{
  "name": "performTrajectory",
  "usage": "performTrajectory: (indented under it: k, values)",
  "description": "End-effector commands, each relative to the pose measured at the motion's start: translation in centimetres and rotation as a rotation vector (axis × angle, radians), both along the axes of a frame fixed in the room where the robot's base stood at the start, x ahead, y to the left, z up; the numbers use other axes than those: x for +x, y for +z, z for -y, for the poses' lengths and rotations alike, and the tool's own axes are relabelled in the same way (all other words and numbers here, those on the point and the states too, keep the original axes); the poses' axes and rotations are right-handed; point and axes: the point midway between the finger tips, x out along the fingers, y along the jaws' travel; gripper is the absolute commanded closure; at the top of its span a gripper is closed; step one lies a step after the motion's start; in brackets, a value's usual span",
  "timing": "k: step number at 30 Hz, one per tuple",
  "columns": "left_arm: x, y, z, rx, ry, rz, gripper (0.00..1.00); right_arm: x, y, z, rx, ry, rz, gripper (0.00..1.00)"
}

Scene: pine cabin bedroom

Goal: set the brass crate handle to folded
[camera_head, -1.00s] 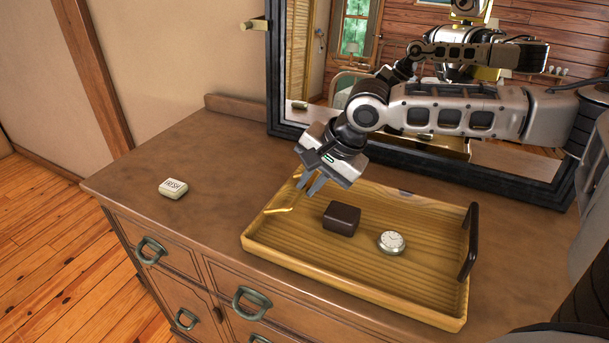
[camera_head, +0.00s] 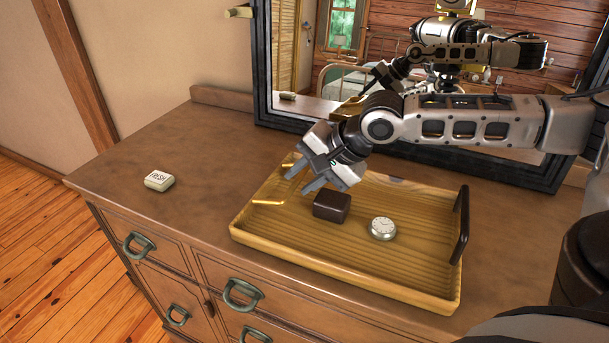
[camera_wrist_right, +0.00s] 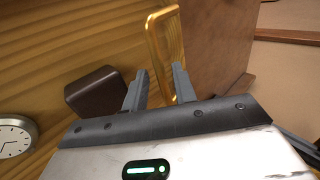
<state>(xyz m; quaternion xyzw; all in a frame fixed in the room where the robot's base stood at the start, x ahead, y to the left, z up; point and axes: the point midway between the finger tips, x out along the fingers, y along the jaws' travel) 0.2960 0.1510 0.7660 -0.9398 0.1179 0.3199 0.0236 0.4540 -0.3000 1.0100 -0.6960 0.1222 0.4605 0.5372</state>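The crate (camera_head: 350,283) is a shallow ribbed wooden tray on the dresser. Its brass handle (camera_head: 268,202) is at the crate's left end, partly hidden by my right gripper (camera_head: 298,183) in the head view. In the right wrist view the brass handle (camera_wrist_right: 165,28) is a shiny gold loop just ahead of the fingers. My right gripper (camera_wrist_right: 159,70) is open, with the loop's near part at the gap between its fingers. Whether a finger touches it I cannot tell. The handle's exact tilt is unclear. My left gripper is not in view.
A dark brown block (camera_head: 332,207) and a round white-faced clock (camera_head: 383,228) lie inside the crate. A dark handle (camera_head: 461,226) stands at its right end. A small "FRESH" box (camera_head: 159,181) sits on the dresser (camera_head: 140,220). A framed mirror (camera_head: 262,70) stands behind.

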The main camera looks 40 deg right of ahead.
Motion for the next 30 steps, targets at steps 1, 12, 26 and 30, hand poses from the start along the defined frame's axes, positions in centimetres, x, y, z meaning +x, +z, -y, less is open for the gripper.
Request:
performTrajectory:
  k: [1, 12, 26, 30]
  values:
    - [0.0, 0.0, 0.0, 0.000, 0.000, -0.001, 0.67, 0.0, 0.0, 0.0, 0.000, 0.000, 0.000, 0.67]
    - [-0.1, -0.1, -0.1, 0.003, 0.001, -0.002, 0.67, -0.3, 0.7, 0.3, 0.001, -0.003, 0.002, 0.67]
    - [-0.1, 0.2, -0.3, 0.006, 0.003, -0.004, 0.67, -5.9, 8.4, 3.6, -0.004, -0.006, 0.002, 0.67]
    - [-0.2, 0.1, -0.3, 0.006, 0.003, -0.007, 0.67, -7.3, 10.4, 4.4, -0.003, -0.003, 0.002, 0.67]
